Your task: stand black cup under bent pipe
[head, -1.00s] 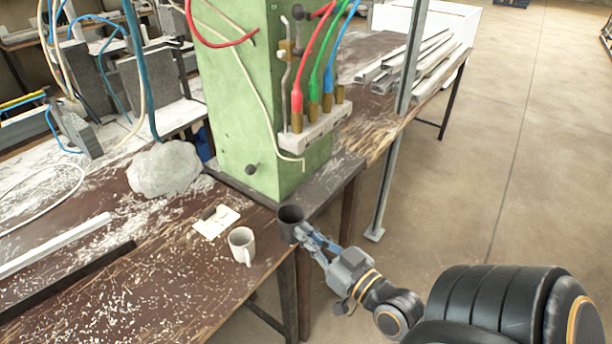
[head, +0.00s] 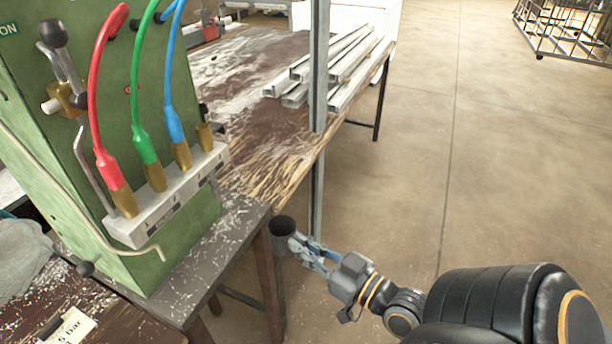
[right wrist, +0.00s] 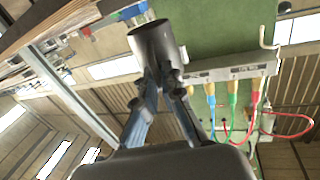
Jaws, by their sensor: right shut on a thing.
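The black cup (head: 282,229) is upright in my right gripper (head: 294,241), whose fingers are shut on its side. The cup is in the air just right of the dark metal ledge; I cannot tell its exact height. The right wrist view shows the cup (right wrist: 155,43) at the fingertips (right wrist: 160,76). A thin cream bent pipe (head: 100,237) runs down the green machine, with its crooked end low in front, left of the cup. The pipe also shows in the right wrist view (right wrist: 269,36). My left gripper is out of view.
The green machine (head: 60,110) carries a grey block (head: 170,203) with red, green and blue hoses. Its dark ledge (head: 215,262) has bare room below the pipe. A steel post (head: 318,190) stands behind the cup.

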